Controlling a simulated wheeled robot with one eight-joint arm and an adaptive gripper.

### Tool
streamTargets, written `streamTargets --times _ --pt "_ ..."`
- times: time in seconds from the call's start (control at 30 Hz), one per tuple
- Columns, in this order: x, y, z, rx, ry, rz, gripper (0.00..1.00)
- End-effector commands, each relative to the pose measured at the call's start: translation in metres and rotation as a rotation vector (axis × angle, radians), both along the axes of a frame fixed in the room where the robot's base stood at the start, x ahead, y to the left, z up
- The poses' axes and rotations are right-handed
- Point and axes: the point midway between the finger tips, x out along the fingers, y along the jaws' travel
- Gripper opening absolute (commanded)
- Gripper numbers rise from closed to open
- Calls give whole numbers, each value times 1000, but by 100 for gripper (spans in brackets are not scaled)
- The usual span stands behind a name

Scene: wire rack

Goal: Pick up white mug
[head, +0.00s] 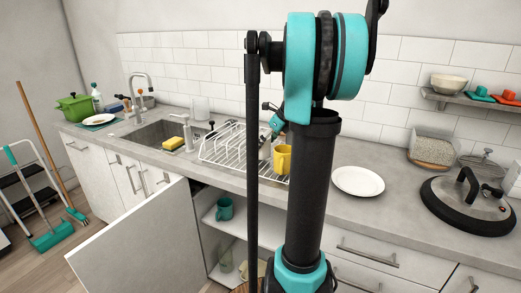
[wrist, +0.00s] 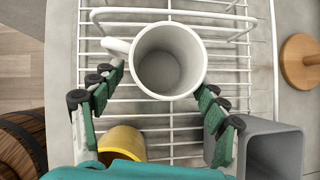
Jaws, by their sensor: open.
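In the wrist view the white mug (wrist: 170,62) stands upright on the white wire rack (wrist: 152,122), seen from above into its empty inside. Its handle points left. My gripper (wrist: 161,88) is open, with one finger left of the mug and one right. The finger tips reach the near part of its sides; whether they touch it I cannot tell. In the head view the rack (head: 222,150) stands on the counter right of the sink. My arm covers much of that spot, and I cannot make out the white mug there.
A yellow mug (wrist: 122,140) sits just nearer than the white mug, by my left finger; it also shows in the head view (head: 282,158). A grey box (wrist: 270,150) is by the right finger. A white plate (head: 358,181) lies on the counter. A cabinet door (head: 135,240) stands open below.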

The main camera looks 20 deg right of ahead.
Motion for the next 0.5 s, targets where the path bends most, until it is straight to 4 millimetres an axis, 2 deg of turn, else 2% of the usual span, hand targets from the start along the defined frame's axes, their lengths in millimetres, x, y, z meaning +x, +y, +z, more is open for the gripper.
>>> streamTargets --times 0.3,0.5 --pt "22 11 -34 0 -1 2 74" --pt "25 13 -40 0 -1 1 74"
